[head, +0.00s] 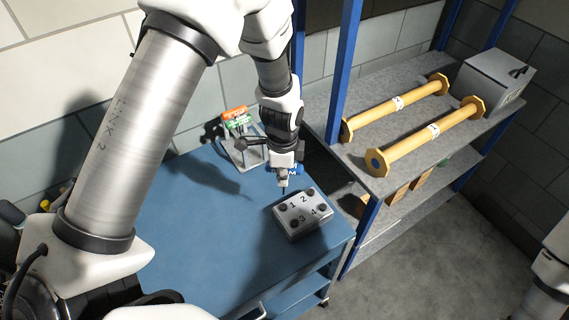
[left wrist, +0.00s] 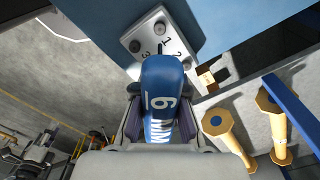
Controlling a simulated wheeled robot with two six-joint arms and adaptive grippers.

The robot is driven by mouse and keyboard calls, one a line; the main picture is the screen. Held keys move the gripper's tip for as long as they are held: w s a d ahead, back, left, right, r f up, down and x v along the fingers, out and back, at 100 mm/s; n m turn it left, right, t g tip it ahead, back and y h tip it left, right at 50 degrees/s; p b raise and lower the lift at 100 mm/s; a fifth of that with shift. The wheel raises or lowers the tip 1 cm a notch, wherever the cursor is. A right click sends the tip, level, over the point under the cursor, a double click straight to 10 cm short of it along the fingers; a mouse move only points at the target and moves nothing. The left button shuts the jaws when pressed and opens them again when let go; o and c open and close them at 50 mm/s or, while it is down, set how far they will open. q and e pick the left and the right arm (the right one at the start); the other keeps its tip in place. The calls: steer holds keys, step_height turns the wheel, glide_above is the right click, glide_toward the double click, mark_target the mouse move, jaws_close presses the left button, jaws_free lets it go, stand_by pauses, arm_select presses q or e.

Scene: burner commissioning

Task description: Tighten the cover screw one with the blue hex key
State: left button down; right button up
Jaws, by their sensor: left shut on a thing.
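My left gripper (head: 284,169) is shut on the blue hex key (head: 282,181), which points down with its thin shaft over the screw cover. In the left wrist view the key's blue handle (left wrist: 161,88), marked 6 MM, sits between the fingers. The grey cover block (head: 307,225) lies on the blue bench top, with dark screws at its corners and numbers 1 to 4. Cover screw one (head: 282,207) is at its left back corner, just under the key's tip. I cannot tell whether the tip touches or sits in it. My right gripper is out of view.
A tool stand (head: 245,155) with orange and green handled keys stands behind on the blue bench (head: 205,235). A shelf (head: 350,185) to the right holds yellow-ended rollers (head: 425,137) and a grey box (head: 496,80). The bench's front left is clear.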

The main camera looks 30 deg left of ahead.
mark_target(283, 189)
arm_select(q)
steer(key=shift+w+f, duration=0.1)
steer(key=shift+f, duration=0.25)
steer(key=f+b, duration=0.2)
steer(key=shift+s+f+b, duration=0.2)
steer(key=shift+s+b, duration=0.05)
steer(key=shift+b, duration=0.1)
step_height(283, 189, down, 3)
steer(key=shift+w+r+b, duration=0.1)
steer(key=shift+w+b, duration=0.05)
steer(key=shift+b, duration=1.05)
steer(key=shift+r, duration=0.2)
steer(key=shift+a+f, duration=0.1)
steer(key=shift+f, duration=0.3)
